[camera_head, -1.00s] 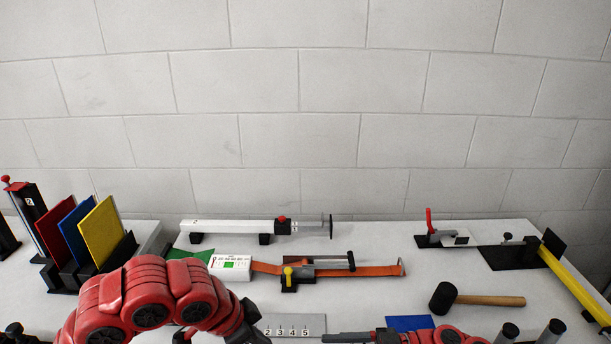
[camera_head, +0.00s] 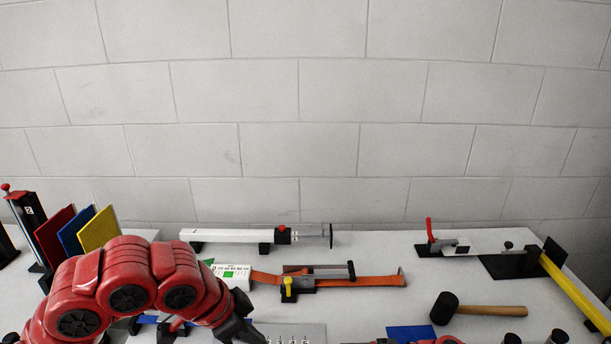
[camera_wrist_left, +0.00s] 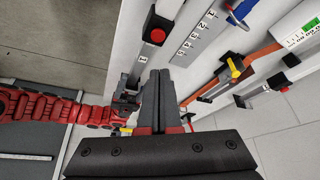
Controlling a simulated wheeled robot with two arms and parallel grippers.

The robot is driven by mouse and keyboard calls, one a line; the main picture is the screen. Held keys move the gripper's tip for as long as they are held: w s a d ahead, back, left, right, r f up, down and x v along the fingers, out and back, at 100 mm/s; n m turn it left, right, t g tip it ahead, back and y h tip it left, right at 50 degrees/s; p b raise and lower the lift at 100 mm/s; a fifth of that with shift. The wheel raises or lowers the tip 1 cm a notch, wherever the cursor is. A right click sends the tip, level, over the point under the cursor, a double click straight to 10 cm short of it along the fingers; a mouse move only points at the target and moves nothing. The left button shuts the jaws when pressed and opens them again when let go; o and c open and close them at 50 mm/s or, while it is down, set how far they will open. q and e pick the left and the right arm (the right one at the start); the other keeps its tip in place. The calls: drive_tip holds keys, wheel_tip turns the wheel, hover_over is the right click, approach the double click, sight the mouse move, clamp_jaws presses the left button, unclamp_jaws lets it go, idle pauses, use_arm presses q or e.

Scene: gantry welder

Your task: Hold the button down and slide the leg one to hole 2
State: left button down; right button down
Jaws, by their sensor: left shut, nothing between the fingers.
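In the left wrist view, a pale leg tube marked 1 (camera_wrist_left: 143,60) has a black block with a red button (camera_wrist_left: 155,35). Its lower end meets dark parts beside my fingers. My left gripper (camera_wrist_left: 158,78) is shut and empty, its fingertips close to the tube; contact cannot be told. In the head view the left gripper (camera_head: 240,332) is cut by the bottom edge. My right gripper (camera_wrist_left: 125,104) shows small and dark in the left wrist view, near the tube's lower end; its jaws are unclear. The hole markings are too small to read.
A second leg tube (camera_head: 230,236) with a red button lies at the back. A numbered scale plate (camera_wrist_left: 203,30), an orange strap (camera_head: 370,280) and a black mallet (camera_head: 446,307) lie nearby. Coloured plates (camera_head: 98,230) stand at the left.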

use_arm(q)
drive_tip(key=s+a+r, duration=0.1)
drive_tip(key=s+a, duration=0.5)
drive_tip(key=a, duration=0.4)
drive_tip(key=shift+s+a, duration=0.15)
drive_tip(key=shift+a, duration=0.2)
drive_tip(key=shift+r, duration=0.15)
use_arm(e)
drive_tip(key=shift+d, duration=0.5)
drive_tip(key=shift+c, duration=2.4)
unclamp_jaws()
drive_tip(key=shift+r, duration=0.1)
